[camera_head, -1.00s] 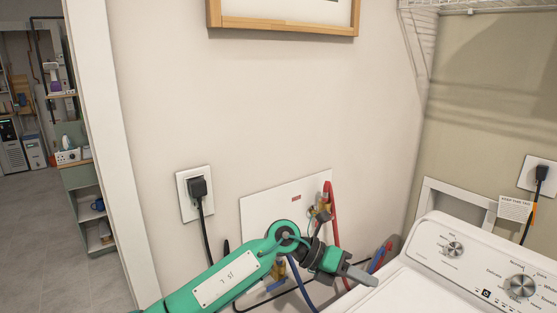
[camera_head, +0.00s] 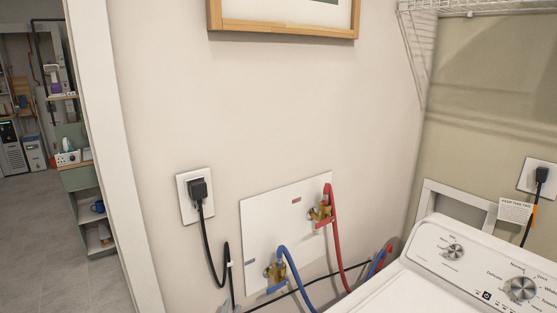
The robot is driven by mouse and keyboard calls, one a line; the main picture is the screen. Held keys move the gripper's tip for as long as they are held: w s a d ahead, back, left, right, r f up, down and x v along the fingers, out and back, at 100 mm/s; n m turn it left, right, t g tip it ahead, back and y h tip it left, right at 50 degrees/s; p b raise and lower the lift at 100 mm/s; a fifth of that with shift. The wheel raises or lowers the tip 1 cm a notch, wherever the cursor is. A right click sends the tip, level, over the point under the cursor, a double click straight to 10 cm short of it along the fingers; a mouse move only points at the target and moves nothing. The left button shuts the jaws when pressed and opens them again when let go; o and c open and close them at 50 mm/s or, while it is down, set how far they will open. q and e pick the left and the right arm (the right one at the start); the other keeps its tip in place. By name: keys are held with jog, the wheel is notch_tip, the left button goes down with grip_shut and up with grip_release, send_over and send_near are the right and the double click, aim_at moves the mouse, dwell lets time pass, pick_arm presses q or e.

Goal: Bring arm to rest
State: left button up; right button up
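Only a small grey tip of my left gripper (camera_head: 229,308) shows at the bottom edge of the head view, below the black cord. The rest of my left arm is out of the picture. Whether the fingers are open or shut cannot be seen, nor whether they hold anything. My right gripper is not in view.
A white washer (camera_head: 470,265) with a control panel stands at the lower right. Red (camera_head: 336,235) and blue (camera_head: 297,275) hoses join valves on a white wall plate (camera_head: 258,225). A black plug (camera_head: 197,189) is at left. A doorway opens on the far left.

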pick_arm(q)
jog(key=s+a+f+n+g+y, duration=0.35)
jog(key=s+a+f+g, duration=0.35)
jog(key=s+f, duration=0.4)
jog(key=s+a+f+n+g+h, duration=0.1)
jog(key=s+a+f+g, duration=0.2)
jog(key=s, duration=0.6)
jog(key=s+a+f+n+g, duration=0.15)
jog(key=s+f+g, duration=0.25)
jog(key=s, duration=0.6)
notch_tip(320, 180, down, 30)
jog(key=g, duration=0.1)
jog(key=s+a+f, duration=0.2)
jog(key=s+f, duration=0.7)
jog(key=f, duration=0.1)
jog(key=s+a+f+g, duration=0.1)
jog(key=s+a+f, duration=0.1)
jog(key=s+f, duration=0.7)
jog(key=shift+s+f+m, duration=0.3)
jog(key=shift+s+f, duration=0.05)
jog(key=shift+s, duration=0.3)
